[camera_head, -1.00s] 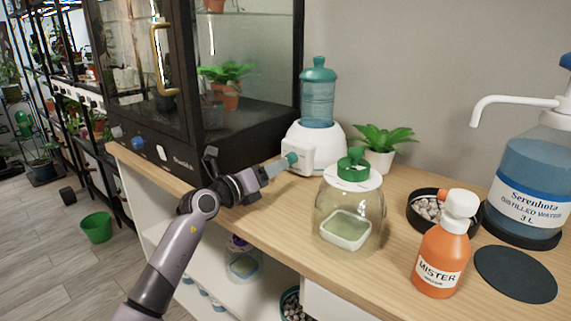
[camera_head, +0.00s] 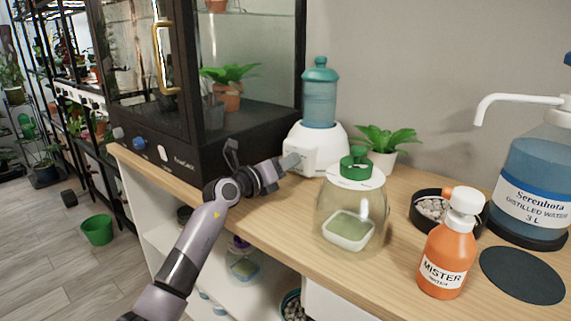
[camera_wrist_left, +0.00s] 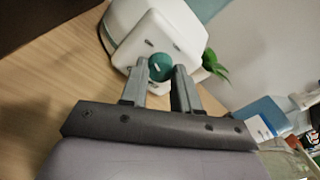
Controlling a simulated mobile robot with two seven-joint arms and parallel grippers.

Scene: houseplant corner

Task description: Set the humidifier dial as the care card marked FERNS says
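The humidifier (camera_head: 302,146) has a white base and a teal water tank (camera_head: 319,95); it stands on the wooden counter beside the black cabinet. Its round teal dial (camera_wrist_left: 160,66), with a small white mark, shows on the white front in the left wrist view. My left gripper (camera_head: 296,160) is at the humidifier's front and hides the dial in the head view. In the left wrist view its fingers (camera_wrist_left: 160,76) lie on both sides of the dial, with no clear gap; they look shut on it. My right gripper and a card marked FERNS are not in view.
A glass jar with a green knob (camera_head: 352,205) stands close to the right of my left arm. An orange mister bottle (camera_head: 446,250), a pebble dish (camera_head: 432,208) and a distilled water bottle (camera_head: 535,185) are farther right. A potted plant (camera_head: 385,145) stands behind.

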